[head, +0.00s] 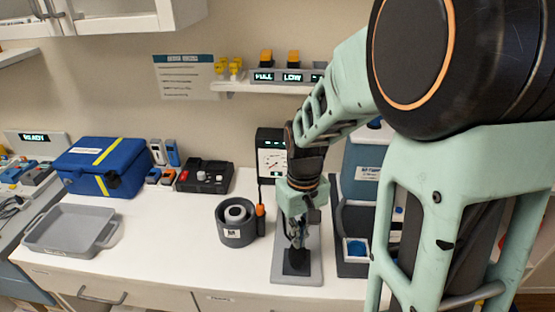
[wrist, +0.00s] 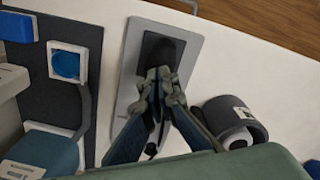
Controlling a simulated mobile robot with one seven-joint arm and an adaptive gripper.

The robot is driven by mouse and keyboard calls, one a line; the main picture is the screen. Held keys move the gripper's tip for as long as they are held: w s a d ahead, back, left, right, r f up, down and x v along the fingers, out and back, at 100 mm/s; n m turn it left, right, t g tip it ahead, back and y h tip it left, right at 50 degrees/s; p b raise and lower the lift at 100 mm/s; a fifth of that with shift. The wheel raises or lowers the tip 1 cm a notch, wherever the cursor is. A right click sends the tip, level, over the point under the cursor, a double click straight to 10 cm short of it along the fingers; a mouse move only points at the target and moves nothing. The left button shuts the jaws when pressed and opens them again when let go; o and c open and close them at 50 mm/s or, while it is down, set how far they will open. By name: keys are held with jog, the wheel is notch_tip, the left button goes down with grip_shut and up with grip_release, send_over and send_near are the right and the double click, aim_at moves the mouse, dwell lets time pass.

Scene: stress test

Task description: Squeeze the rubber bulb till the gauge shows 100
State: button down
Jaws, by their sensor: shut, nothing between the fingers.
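The gauge (head: 271,160) is a black box with a pale dial, standing against the wall at the back of the counter. Its needle reading is too small to tell. A dark block or bulb (head: 297,263) sits on a grey base plate (head: 283,275), and it also shows in the wrist view (wrist: 164,50). I take it for the rubber bulb; its shape is partly hidden by my fingers. My gripper (head: 297,241) points down over it, fingers shut with nothing held. In the wrist view my fingertips (wrist: 160,78) overlap its edge; I cannot tell whether they touch.
A dark grey cup (head: 236,233) holding a white roll stands just left of the plate. A dark tray with a blue round item (head: 356,248) stands close on the right. A blue case (head: 105,168) and a grey tray (head: 66,232) are at the left.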

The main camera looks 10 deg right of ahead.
jog(key=shift+f, duration=0.45)
dwell(0.7)
jog(key=shift+f+b, duration=0.15)
jog(key=shift+b, duration=0.2)
dwell(1.3)
dwell(0.5)
dwell(1.0)
dwell(0.5)
dwell(1.1)
dwell(0.5)
